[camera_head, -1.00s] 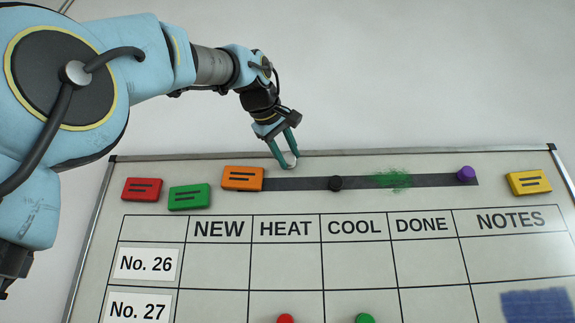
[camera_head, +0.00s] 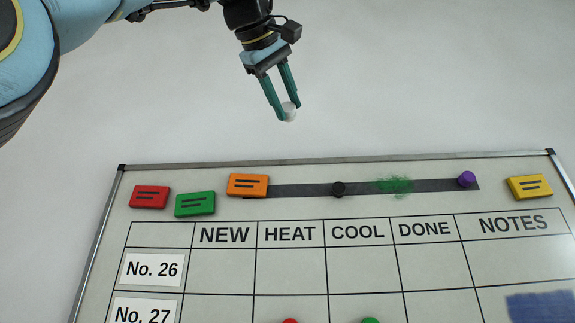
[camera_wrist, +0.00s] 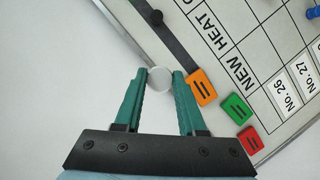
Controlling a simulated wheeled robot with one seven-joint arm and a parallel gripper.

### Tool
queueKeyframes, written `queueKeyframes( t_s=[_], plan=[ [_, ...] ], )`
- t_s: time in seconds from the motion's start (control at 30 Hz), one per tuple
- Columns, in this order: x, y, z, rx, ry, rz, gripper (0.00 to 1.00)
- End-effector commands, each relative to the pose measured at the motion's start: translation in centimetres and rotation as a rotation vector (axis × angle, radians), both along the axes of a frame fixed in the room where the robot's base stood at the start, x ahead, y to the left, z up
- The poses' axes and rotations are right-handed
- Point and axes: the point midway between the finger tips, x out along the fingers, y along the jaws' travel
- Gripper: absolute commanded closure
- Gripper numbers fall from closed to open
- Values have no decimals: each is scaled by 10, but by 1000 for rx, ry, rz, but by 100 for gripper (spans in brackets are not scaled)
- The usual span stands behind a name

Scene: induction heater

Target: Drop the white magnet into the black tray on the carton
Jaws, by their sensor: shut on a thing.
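My gripper (camera_head: 283,112) is shut on the white magnet (camera_head: 290,112), a small round white piece held between the tips of its green fingers. In the head view it is above the whiteboard's top edge, in front of the bare wall and apart from the board. In the wrist view the magnet (camera_wrist: 160,78) sits between the two fingertips (camera_wrist: 160,80). Neither the black tray nor the carton shows in these frames.
The whiteboard (camera_head: 225,270) has a metal frame and a dark magnetic strip (camera_head: 300,190). On it are a black magnet (camera_head: 338,189), a purple magnet (camera_head: 467,179) and red (camera_head: 149,196), green (camera_head: 195,203), orange (camera_head: 247,185) and yellow (camera_head: 529,187) blocks. The wall above is clear.

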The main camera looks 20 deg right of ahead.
Motion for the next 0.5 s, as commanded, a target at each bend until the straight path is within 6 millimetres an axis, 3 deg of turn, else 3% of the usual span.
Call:
queueKeyframes(
  t_s=[0.5],
  plan=[
    [-35, 16, 0, 1, -1, 0, 100]
  ],
)
